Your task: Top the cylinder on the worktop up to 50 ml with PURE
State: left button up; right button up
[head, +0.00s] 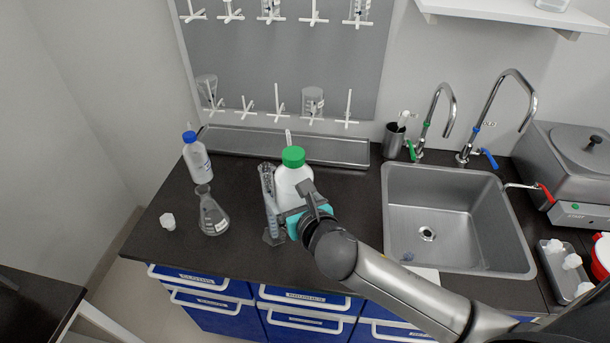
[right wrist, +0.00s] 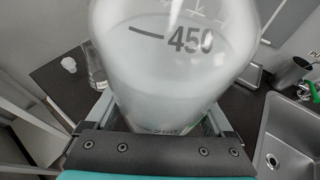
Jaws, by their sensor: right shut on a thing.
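A white, translucent bottle with a green cap (head: 293,176) is upright on or just above the worktop (head: 350,220). My right gripper (head: 308,212) is shut on its lower body. In the right wrist view the bottle (right wrist: 180,75) fills the middle and shows a 450 mark; its label is mostly out of sight. Whether bottle and cylinder touch, I cannot tell. My left gripper is not in view.
An Erlenmeyer flask (head: 213,216), a white stopper (head: 168,221) and a blue-capped bottle (head: 195,157) stand on the left. A steel tray (head: 345,153) lies behind. The sink (head: 455,215) with green and blue taps is on the right. A drying rack (head: 280,60) hangs above.

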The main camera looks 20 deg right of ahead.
jog(key=a+f+b, duration=0.4)
jog(key=f+b, duration=0.1)
jog(key=f, duration=0.1)
jog(key=shift+s+a+f, duration=0.25)
jog(key=shift+s+a, duration=0.05)
dwell(0.8)
jog(key=shift+p, duration=0.3)
dwell(0.6)
dwell(0.3)
jog(key=o, duration=0.3)
jog(key=c, duration=0.5)
jog(key=shift+c, duration=0.2)
jog(key=shift+r, duration=0.15)
